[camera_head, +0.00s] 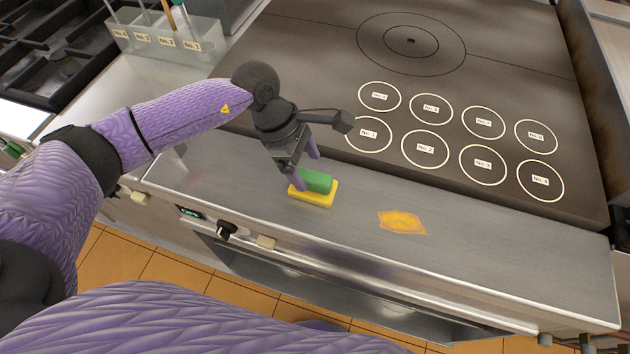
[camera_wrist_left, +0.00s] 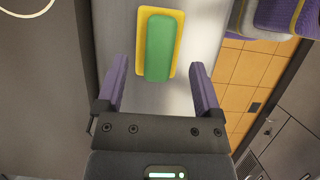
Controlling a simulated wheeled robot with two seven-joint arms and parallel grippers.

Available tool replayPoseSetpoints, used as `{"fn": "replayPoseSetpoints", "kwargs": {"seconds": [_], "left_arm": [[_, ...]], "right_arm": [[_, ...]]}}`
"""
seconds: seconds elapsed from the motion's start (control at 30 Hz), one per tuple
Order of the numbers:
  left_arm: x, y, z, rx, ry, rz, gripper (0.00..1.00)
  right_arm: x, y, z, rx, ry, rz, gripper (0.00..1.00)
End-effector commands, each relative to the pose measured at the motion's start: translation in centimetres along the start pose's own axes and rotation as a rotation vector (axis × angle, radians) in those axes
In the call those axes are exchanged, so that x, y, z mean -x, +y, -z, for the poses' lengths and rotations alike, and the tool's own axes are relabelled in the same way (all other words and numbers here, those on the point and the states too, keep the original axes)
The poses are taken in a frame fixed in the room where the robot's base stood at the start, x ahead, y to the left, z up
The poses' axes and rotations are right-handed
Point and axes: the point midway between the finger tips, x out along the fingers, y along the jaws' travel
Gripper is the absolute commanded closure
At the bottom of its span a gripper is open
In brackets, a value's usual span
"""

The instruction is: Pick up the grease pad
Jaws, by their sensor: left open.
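The grease pad is a yellow base with a green block-shaped handle on top (camera_head: 316,181). It lies on the steel ledge (camera_head: 480,245) in front of the griddle, and shows upright at the top of the left wrist view (camera_wrist_left: 163,48). My left gripper (camera_head: 305,170) is open and empty, close over the pad. In the wrist view its purple fingers (camera_wrist_left: 158,64) stand to either side of the pad's near end. Whether they touch it I cannot tell. My right gripper is not in view.
A yellow greasy patch (camera_head: 402,222) lies on the ledge right of the pad. The dark griddle (camera_head: 330,70) behind bears several numbered circles. A clear holder with several tools (camera_head: 168,42) stands at the back left. Knobs line the front edge.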

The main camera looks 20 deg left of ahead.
Motion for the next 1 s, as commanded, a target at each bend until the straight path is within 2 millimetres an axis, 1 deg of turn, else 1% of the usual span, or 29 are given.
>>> {"fn": "replayPoseSetpoints", "kwargs": {"seconds": [0.03, 0.1, 0.2, 0.43, 0.83, 1.0], "left_arm": [[-1.3, -0.1, 0.0, 0.002, -0.002, 0.004, 0.15], [-2.6, 0.0, 0.1, 0.001, -0.002, 0.002, 0.15], [-3.9, -0.1, 0.1, 0.001, -0.002, 0.002, 0.15], [-4.1, 0.0, 0.1, 0.002, -0.002, 0.0, 0.15], [-4.0, 0.0, 0.1, 0.003, -0.003, 0.0, 0.99], [-4.0, 0.0, 0.1, 0.003, -0.003, 0.0, 1.0]], "right_arm": [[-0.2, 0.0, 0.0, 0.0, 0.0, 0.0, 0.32], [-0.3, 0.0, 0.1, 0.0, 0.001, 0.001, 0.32], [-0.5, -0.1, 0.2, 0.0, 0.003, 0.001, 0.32], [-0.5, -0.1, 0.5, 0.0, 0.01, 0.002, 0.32], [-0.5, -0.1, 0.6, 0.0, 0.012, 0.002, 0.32], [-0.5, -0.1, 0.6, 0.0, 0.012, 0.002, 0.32]]}}
